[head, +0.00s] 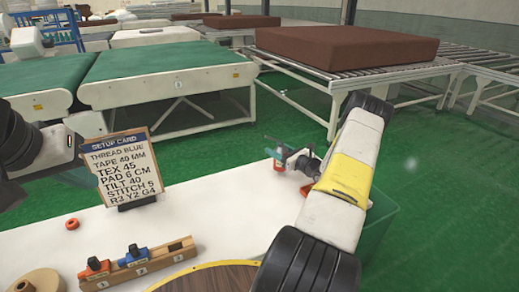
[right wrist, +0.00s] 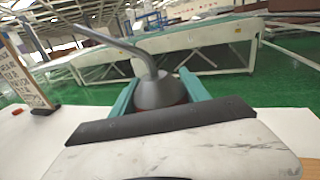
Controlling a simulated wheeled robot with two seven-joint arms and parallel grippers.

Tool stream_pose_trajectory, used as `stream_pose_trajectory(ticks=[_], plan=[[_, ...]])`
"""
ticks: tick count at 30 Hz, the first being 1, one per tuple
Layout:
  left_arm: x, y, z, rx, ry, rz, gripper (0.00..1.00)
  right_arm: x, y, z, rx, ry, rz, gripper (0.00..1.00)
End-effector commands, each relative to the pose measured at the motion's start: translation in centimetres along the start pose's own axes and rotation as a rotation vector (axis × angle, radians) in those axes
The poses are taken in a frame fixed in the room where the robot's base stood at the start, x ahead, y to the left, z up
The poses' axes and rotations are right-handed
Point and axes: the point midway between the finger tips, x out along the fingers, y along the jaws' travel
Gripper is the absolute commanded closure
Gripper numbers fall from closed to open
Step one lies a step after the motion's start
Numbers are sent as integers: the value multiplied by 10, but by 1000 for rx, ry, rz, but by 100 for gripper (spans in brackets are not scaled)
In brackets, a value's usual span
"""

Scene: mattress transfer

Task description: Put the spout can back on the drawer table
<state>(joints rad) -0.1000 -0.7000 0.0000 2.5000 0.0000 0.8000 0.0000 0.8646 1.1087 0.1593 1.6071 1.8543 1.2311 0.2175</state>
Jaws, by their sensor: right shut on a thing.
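The spout can (right wrist: 160,90) is a grey cone with a long bent spout and a reddish base. It stands roughly upright between the teal fingers of my right gripper (right wrist: 158,92), which is shut on it. In the head view the can's red part (head: 280,165) shows at the far edge of the white table (head: 220,205), partly hidden by my gripper (head: 285,158). I cannot tell whether its base touches the tabletop. No drawer shows on this table.
A setup card (head: 120,168) stands on the table. Nearby are an orange ring (head: 72,224), a wooden rack (head: 140,265) with blue and orange pieces, and a round brown board (head: 215,280). A green bin (head: 378,235) is at right. Green-topped conveyors and a brown mattress (head: 345,45) lie beyond.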

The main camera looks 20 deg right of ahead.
Motion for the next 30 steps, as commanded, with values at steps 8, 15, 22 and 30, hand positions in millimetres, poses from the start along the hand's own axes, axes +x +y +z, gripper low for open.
stream_pose_trajectory(ticks=[8,15,22,30], plan=[[0,0,0,0,0,0,100,4,-3,-34,1,0,0,100],[0,0,0,0,0,0,100,4,-3,-35,-1,-2,0,100],[0,0,0,0,0,0,100,3,-3,-38,-1,0,0,25],[0,0,0,0,0,0,100,3,-3,-37,0,0,0,25]])
